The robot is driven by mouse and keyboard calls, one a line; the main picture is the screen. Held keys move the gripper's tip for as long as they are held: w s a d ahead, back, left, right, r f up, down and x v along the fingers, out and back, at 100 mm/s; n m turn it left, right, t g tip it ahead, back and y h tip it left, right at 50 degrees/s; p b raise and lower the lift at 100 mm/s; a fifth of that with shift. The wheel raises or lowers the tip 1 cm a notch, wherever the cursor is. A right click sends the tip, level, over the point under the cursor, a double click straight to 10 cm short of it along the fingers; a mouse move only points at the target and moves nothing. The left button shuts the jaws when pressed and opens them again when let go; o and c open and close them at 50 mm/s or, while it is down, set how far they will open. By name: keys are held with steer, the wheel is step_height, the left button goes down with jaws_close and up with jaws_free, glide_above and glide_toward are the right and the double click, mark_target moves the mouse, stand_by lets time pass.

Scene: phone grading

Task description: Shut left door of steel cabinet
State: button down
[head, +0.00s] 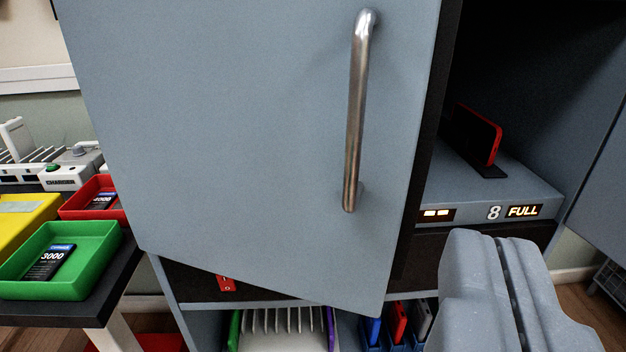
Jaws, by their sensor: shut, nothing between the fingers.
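The left door (250,130) of the steel cabinet is a large blue-grey panel filling the middle of the view. It stands partly open, with its right edge out in front of the cabinet. A vertical steel bar handle (356,110) is fixed near that edge. My gripper (485,240) is at the lower right, shut and empty, to the right of the door's edge and below the handle. I cannot tell whether it touches the door. The cabinet interior (540,80) shows to the right of the door.
A red phone (482,135) stands on a shelf unit marked "8 FULL" (520,211). The right door (605,180) is at the right edge. On the left, a table holds a green tray (95,285), a red tray (75,211), a yellow tray (30,215) and a charger (65,176).

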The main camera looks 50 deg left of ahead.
steer(key=p, duration=0.4)
glide_toward(439, 113)
steer(key=x, duration=0.6)
steer(key=shift+w+a, duration=0.15)
steer(key=shift+w, duration=0.25)
